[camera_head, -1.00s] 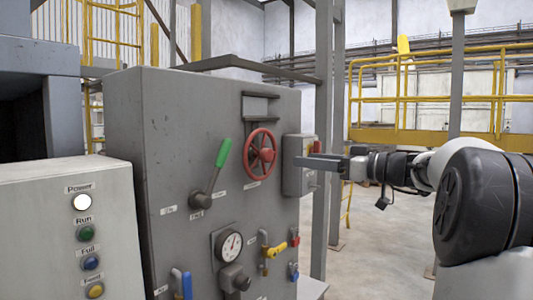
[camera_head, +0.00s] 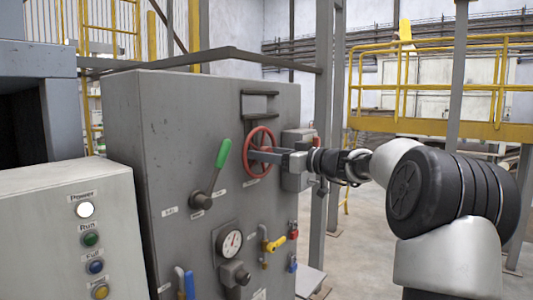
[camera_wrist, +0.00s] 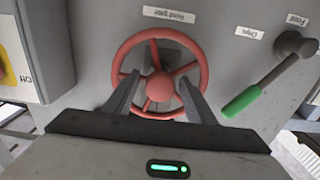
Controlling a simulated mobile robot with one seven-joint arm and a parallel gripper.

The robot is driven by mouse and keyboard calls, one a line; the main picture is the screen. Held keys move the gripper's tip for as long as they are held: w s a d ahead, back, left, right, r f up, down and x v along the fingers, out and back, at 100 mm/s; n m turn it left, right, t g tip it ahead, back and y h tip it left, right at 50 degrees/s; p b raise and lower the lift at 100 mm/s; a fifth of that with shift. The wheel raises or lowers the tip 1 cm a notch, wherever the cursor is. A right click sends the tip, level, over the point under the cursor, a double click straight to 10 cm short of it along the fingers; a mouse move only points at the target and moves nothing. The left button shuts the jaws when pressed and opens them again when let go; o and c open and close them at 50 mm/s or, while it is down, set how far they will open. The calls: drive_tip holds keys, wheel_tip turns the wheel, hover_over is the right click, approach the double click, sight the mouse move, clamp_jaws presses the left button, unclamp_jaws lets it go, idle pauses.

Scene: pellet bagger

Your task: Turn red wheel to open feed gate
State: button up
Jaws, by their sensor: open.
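The red wheel (camera_head: 263,143) is mounted on the front of the grey cabinet, right of the green-handled lever. My gripper (camera_head: 268,155) reaches in from the right, with its fingers overlapping the wheel in the head view. In the wrist view the red wheel (camera_wrist: 160,74) appears whole, with spokes and a round hub. My gripper (camera_wrist: 160,95) is open there, one finger on each side of the hub and lower spoke. The fingertips overlap the wheel's face; I cannot tell whether they touch it.
The green-handled lever (camera_head: 216,170) stands left of the wheel; it also shows in the wrist view (camera_wrist: 260,85). Below are a gauge (camera_head: 229,243) and a yellow valve handle (camera_head: 276,244). A button panel (camera_head: 60,235) stands at left.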

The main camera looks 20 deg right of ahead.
clamp_jaws()
drive_tip(key=shift+f+b, duration=0.15)
drive_tip(key=shift+b, duration=0.2)
